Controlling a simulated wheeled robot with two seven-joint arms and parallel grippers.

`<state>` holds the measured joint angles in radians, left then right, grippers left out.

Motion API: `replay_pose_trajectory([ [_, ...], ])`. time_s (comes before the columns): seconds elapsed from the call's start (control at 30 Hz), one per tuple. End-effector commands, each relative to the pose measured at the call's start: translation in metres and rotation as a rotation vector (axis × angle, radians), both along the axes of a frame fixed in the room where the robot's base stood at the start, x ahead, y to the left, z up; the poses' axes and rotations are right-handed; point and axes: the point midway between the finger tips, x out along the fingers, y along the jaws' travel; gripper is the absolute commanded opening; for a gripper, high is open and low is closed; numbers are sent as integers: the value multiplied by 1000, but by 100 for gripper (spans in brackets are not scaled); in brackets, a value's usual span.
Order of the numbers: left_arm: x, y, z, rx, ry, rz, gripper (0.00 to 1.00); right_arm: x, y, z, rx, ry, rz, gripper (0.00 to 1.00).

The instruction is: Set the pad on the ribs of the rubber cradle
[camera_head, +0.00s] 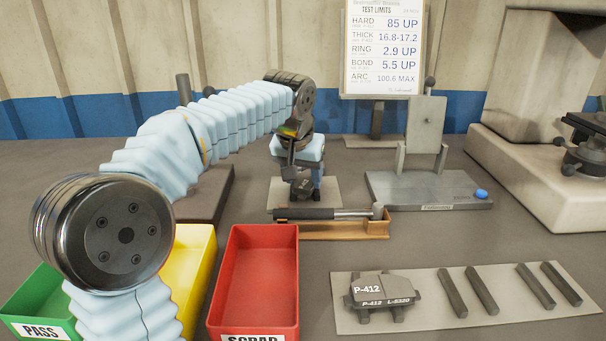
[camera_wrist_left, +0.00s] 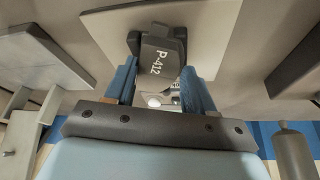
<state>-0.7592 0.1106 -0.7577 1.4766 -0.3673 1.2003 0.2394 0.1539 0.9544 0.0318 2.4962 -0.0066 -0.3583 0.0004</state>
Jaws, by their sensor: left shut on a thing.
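My left gripper (camera_head: 298,170) is at the back middle, pointing down, shut on a dark grey pad (camera_head: 302,187). In the left wrist view the pad (camera_wrist_left: 160,58) is marked P-412 and sits between the two blue fingers (camera_wrist_left: 158,85). It is over a pale plate (camera_head: 331,190); whether it touches the plate I cannot tell. The cradle appears to be the light grey mat (camera_head: 432,304) at front right, with dark parallel ribs (camera_head: 482,290). A second pad (camera_head: 383,287), marked P-412 L-5320, rests at its left end. The two rib pairs to its right are bare. My right gripper is out of view.
A red scrap bin (camera_head: 261,326), a yellow bin (camera_head: 196,240) and a green pass bin (camera_head: 38,290) stand at front left. A tool with a black handle (camera_head: 305,213) lies in a tan holder (camera_head: 345,231) before the gripper. A metal fixture (camera_head: 425,135) stands at back right.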

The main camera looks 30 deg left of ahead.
Motion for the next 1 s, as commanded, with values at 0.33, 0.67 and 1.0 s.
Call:
replay_pose_trajectory([
  [0.33,0,0,-4,0,-1,0,75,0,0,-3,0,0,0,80],
  [0.67,0,0,-4,0,1,0,84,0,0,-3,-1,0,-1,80],
  [1.0,-20,-5,49,-2,-5,0,84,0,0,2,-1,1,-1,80],
])
